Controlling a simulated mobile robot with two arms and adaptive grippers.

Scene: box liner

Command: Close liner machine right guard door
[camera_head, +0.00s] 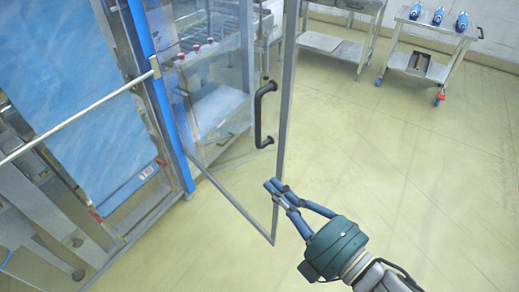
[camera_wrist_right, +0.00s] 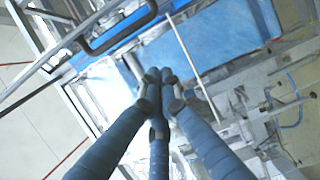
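The right guard door (camera_head: 284,110) is a clear panel in a grey metal frame. It stands open, swung outward from the blue post (camera_head: 160,100) of the liner machine. A black bar handle (camera_head: 259,115) is on its free edge; it also shows in the wrist view (camera_wrist_right: 115,35) at the top left. My right gripper (camera_head: 275,187) is beside the lower part of the door's free edge, below the handle. Its fingertips meet in the wrist view (camera_wrist_right: 158,85), with nothing seen between them. I cannot tell if they touch the frame. My left gripper is not in view.
Blue sheet material (camera_head: 85,90) hangs in the machine at the left, behind a metal rod (camera_head: 80,115). A cart (camera_head: 430,65) with blue bottles and a metal table (camera_head: 335,45) stand at the back. The floor right of the door is clear.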

